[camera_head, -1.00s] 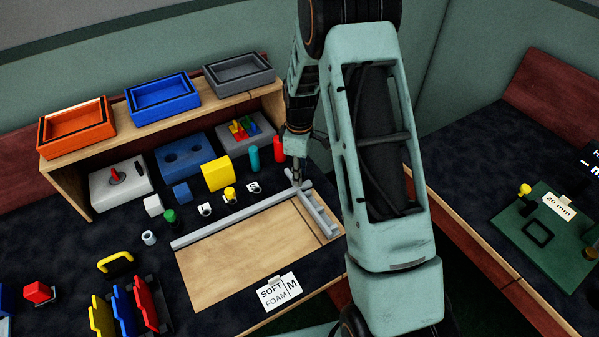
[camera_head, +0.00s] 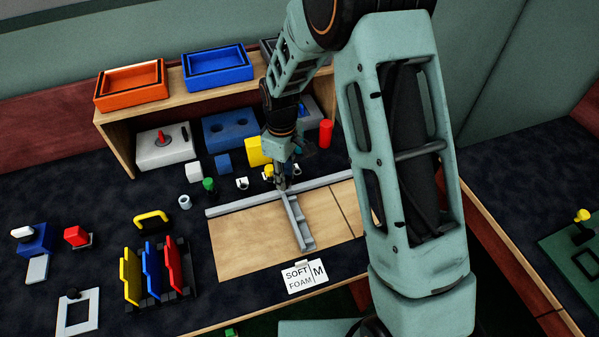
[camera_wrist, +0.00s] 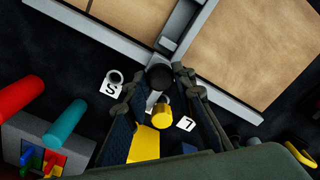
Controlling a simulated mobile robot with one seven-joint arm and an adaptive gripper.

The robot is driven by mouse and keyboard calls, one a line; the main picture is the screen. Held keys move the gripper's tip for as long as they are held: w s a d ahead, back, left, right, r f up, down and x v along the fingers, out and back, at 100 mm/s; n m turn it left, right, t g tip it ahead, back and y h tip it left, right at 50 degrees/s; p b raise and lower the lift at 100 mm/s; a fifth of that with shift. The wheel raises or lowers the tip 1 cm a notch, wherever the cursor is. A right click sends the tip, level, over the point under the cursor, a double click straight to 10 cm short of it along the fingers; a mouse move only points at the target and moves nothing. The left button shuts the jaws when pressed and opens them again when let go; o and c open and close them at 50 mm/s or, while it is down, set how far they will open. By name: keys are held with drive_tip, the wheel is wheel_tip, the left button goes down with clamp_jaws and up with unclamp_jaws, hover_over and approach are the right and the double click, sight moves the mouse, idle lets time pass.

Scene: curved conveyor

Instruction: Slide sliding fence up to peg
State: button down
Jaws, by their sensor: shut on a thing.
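The grey sliding fence (camera_head: 297,224) lies across the wooden board, its far end at the long grey rail (camera_head: 235,204). It also shows in the wrist view (camera_wrist: 180,22). My gripper (camera_head: 281,186) is shut on the fence's rail end; a black round part (camera_wrist: 159,76) shows between the fingers in the wrist view. I cannot tell whether fence and peg touch.
A yellow block (camera_head: 257,151), a red cylinder (camera_head: 325,133) and a green peg (camera_head: 208,184) stand behind the rail. A "SOFT FOAM M" card (camera_head: 304,276) lies at the board's front edge. The board left of the fence is clear.

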drive_tip(key=shift+s+a, duration=0.1)
drive_tip(key=shift+a, duration=0.25)
drive_tip(key=c, duration=1.6)
unclamp_jaws()
drive_tip(key=shift+d, duration=0.1)
drive_tip(key=shift+r, duration=0.1)
wheel_tip(320, 180, up, 12)
